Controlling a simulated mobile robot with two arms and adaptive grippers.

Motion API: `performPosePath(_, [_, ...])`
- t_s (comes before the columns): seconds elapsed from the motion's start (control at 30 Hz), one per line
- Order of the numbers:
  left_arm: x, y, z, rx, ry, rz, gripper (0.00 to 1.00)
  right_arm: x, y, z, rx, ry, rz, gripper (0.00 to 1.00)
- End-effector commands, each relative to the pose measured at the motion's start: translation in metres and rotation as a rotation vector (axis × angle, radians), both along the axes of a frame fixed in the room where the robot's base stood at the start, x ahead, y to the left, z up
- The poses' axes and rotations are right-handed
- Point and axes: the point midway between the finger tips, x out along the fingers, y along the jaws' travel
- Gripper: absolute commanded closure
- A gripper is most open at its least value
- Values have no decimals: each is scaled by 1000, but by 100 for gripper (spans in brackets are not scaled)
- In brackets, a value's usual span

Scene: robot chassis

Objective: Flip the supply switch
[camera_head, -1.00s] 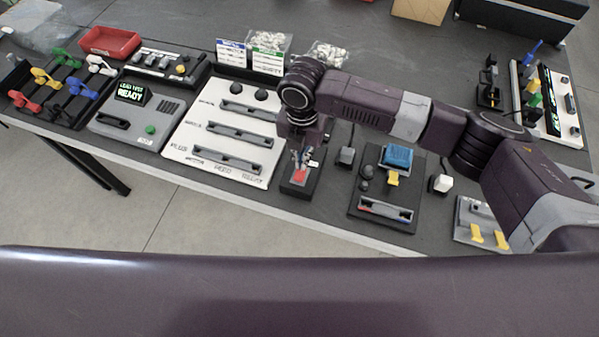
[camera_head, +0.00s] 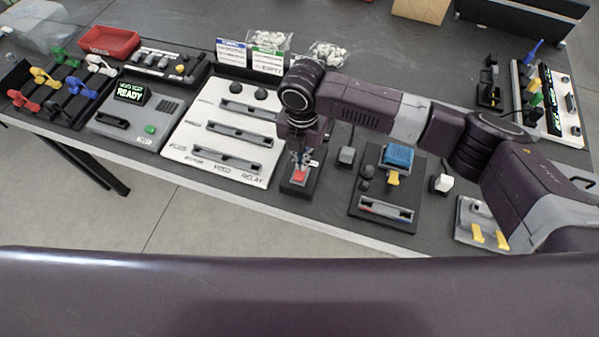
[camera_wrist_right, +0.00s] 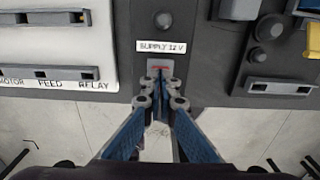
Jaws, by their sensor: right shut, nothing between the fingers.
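The supply switch is a red rocker (camera_head: 299,176) on a dark narrow panel (camera_head: 313,186) near the table's front edge. In the right wrist view the red rocker (camera_wrist_right: 159,68) sits in a grey plate, below a white label reading "SUPPLY 12 V" (camera_wrist_right: 161,46). My right gripper (camera_head: 300,164) is shut and empty, pointing down at the switch. In the right wrist view its fingertips (camera_wrist_right: 160,84) are at the lower edge of the switch plate and hide part of it; I cannot tell whether they touch. My left gripper is not in view.
A white panel with slots (camera_head: 205,125) stands left of the switch. A grey box reading "READY" (camera_head: 168,112) stands farther left.

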Motion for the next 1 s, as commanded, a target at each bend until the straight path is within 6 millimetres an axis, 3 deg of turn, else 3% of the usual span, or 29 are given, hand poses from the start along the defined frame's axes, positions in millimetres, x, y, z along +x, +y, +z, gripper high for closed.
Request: performPosePath(1.0, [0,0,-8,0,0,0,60,-1,0,-16,-1,1,0,100])
